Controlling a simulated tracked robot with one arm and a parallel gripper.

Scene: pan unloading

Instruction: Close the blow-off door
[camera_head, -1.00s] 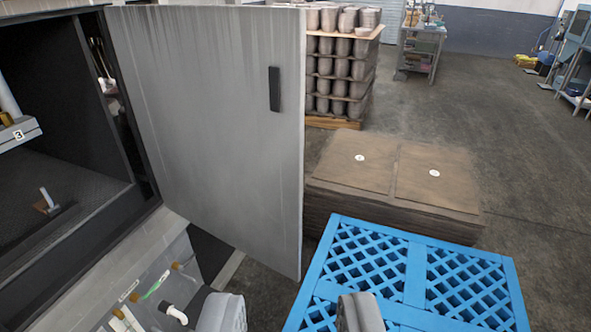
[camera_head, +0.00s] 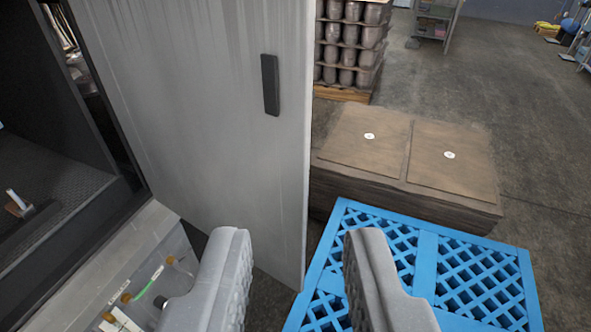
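The blow-off door (camera_head: 200,130) is a grey metal panel that stands open, swung out from the dark cabinet (camera_head: 50,130) on the left. Its black handle (camera_head: 270,85) is near the door's free edge, in the upper middle of the view. My gripper (camera_head: 297,240) is in the lower middle with its two grey fingers spread wide. It is open and empty. The fingertips appear below the handle, and the left finger overlaps the lower part of the door in the picture. I cannot tell how far the fingers are from the door.
A blue lattice pallet (camera_head: 430,240) stands at the lower right, with a stack of brown sheets (camera_head: 410,160) behind it. Stacked dark jars (camera_head: 350,50) stand farther back. A ledge with fittings (camera_head: 140,290) is at the lower left. Open floor lies at the upper right.

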